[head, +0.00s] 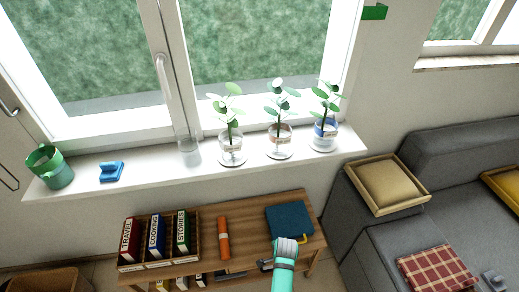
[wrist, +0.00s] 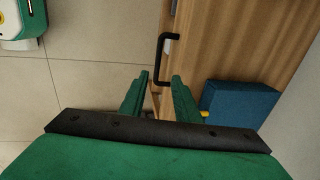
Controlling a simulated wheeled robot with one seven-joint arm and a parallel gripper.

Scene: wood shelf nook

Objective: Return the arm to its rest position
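My gripper (wrist: 160,77) shows in the wrist view with its two green fingers apart and a gap between them. Nothing is clearly held in it. A black bar handle (wrist: 160,60) at the edge of the wooden shelf unit (wrist: 215,55) lies just beyond the fingertips; I cannot tell whether they touch. In the head view my teal arm (head: 283,280) reaches over the shelf unit's front right part, with its grey joint near the blue book (head: 289,220). The fingers cannot be made out there. The blue book also shows in the wrist view (wrist: 240,105), right of the fingers.
A book box (head: 158,262), holding books, and an orange cylinder (head: 223,238) stand on the shelf unit. The windowsill behind (head: 85,178) bears several glass vessels, some with plants. A grey sofa (head: 385,250) is close on the right. Tiled floor (wrist: 95,75) is open left of the gripper.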

